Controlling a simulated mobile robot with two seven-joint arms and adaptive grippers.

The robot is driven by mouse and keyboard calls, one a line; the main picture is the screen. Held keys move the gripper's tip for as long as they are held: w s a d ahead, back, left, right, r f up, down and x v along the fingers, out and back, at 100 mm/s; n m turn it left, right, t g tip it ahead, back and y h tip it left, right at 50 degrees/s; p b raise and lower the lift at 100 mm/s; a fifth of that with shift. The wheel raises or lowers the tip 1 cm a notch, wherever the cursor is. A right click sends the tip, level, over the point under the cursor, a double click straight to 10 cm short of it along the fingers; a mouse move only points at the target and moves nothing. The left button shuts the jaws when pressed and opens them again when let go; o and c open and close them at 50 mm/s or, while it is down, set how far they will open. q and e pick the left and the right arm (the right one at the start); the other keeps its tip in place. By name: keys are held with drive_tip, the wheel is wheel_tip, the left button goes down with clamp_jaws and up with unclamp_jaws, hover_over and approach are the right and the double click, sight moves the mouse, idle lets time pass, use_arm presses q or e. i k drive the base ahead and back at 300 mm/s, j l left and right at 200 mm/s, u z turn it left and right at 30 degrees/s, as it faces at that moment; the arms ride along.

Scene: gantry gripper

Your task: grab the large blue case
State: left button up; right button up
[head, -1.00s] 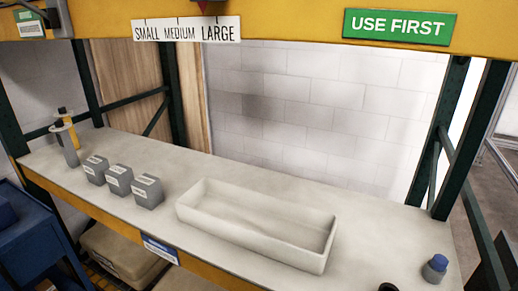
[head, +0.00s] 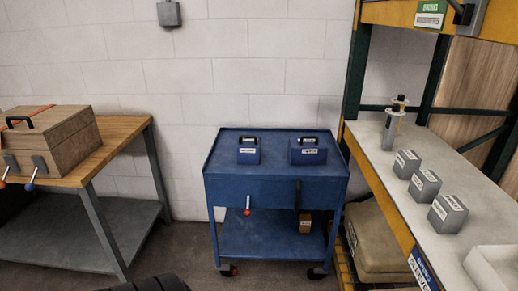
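Two blue cases with black handles and white labels stand on top of a blue cart in the middle of the head view. The right one (head: 308,153) looks wider than the left one (head: 248,153), so it appears to be the large one. The label text is too small to read surely. They stand apart from each other. Neither of my grippers is in view.
The blue cart (head: 275,188) stands against the white wall, with a small brown box (head: 305,223) on its lower shelf. A wooden workbench (head: 133,138) with a brown chest (head: 50,140) is left. A shelf (head: 440,255) with several grey blocks is right. Floor shows between bench and cart.

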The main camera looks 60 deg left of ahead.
sight(312, 150)
drive_tip(key=u, duration=1.45)
